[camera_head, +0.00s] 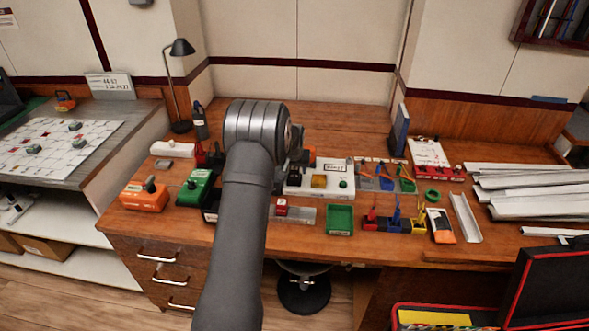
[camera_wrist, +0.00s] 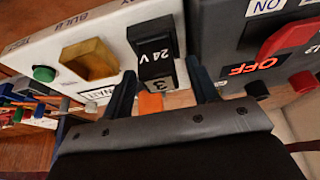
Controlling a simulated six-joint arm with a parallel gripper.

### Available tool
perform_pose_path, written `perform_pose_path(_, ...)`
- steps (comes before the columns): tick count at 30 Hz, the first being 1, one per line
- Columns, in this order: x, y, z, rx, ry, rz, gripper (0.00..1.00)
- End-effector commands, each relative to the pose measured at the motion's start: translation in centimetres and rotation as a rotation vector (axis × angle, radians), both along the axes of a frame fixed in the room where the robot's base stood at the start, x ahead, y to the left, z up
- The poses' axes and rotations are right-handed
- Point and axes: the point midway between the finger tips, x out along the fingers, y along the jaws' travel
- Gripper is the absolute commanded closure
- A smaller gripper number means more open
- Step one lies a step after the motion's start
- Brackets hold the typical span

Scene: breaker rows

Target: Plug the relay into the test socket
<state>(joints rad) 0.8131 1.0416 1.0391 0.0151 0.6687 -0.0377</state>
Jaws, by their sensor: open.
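The black relay (camera_wrist: 153,48), marked "24 V" and "3", stands at the white test unit (camera_wrist: 60,42) in the wrist view. My gripper (camera_wrist: 162,68) is open, with one finger on each side of the relay's near end; I cannot tell whether they touch it. The test socket itself is not visible; the relay may hide it, and I cannot tell if the relay is fully seated. The test unit also shows in the head view (camera_head: 303,188), with a yellow square (camera_head: 319,181) and a green button (camera_head: 343,184).
A grey box (camera_wrist: 225,50) with a red lever (camera_wrist: 292,38) stands close right of the relay in the wrist view. In the head view, a green tray (camera_head: 340,219), orange device (camera_head: 144,197) and coloured blocks (camera_head: 395,222) stand near the front. The back of the bench is fairly clear.

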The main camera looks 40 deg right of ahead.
Motion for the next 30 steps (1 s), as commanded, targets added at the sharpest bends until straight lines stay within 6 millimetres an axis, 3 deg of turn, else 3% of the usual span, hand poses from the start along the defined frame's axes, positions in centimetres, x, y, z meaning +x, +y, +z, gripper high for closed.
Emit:
perform_pose_path(5,-0.3,0.3,1.6,-0.002,-0.002,0.000,0.46)
perform_pose_path(15,-2.1,2.1,7.6,-0.003,-0.003,0.000,0.46)
perform_pose_path(21,-2.9,2.9,10.3,-0.001,-0.002,0.000,0.46)
perform_pose_path(30,-3.3,3.3,11.3,0.001,-0.001,0.000,0.46)
